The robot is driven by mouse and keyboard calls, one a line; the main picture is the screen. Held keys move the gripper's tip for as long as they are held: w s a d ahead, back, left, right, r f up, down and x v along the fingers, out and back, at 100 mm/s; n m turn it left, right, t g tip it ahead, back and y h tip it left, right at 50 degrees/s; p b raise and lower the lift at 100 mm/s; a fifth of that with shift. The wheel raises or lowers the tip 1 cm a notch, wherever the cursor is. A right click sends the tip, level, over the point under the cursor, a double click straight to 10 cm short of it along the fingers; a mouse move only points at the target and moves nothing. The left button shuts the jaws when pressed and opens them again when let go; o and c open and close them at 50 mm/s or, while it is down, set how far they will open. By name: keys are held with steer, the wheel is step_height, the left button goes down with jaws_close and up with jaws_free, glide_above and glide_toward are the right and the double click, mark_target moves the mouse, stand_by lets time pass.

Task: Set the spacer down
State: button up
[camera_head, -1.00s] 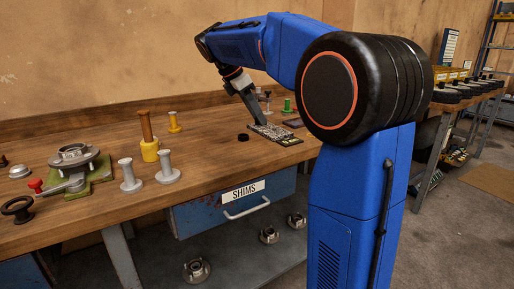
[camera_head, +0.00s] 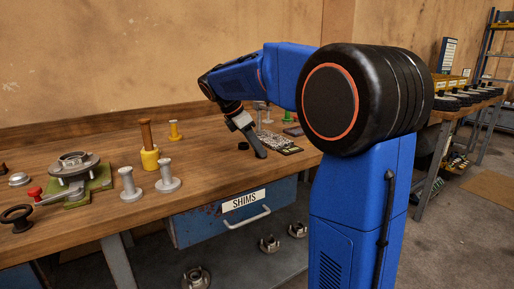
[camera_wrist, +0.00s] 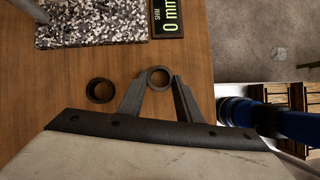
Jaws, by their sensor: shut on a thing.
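The spacer (camera_wrist: 160,68) is a grey ring pinched between the fingertips of my gripper (camera_wrist: 160,86) in the wrist view. My gripper (camera_head: 261,155) is shut on it above the front part of the wooden bench (camera_head: 215,190), near the bench's edge. In the head view the fingers hide the spacer. I cannot tell how high it is above the bench top. A second, darker ring (camera_wrist: 88,91) lies on the wood to the left of the fingers in the wrist view. It also shows as a small black ring (camera_head: 243,146) in the head view.
A speckled stone plate (camera_wrist: 92,22) and a display reading 0 mm (camera_wrist: 168,18) lie beyond the fingers. Pegs (camera_head: 168,181), a yellow holder (camera_head: 150,160) and a fixture (camera_head: 76,178) stand to the left. Bare wood lies around the dark ring.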

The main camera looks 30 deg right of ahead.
steer(key=shift+f, duration=0.1)
steer(key=o, duration=1)
steer(key=shift+o, duration=0.2)
steer(key=s+v, duration=0.1)
steer(key=v, duration=1.1)
steer(key=shift+w, duration=0.45)
steer(key=s+a+f+m+t+y, duration=0.3)
steer(key=s+f+m, duration=0.5)
steer(key=s+f, duration=0.5)
steer(key=s+a+f+m+t+y, duration=0.2)
steer(key=s+a+f+m, duration=0.3)
steer(key=s+f, duration=0.8)
steer(key=s+m+y, duration=0.1)
steer(key=s+m, duration=0.2)
steer(key=s, duration=0.2)
steer(key=shift+s+a+t, duration=0.15)
steer(key=shift+s+t, duration=0.05)
steer(key=shift+t, duration=0.2)
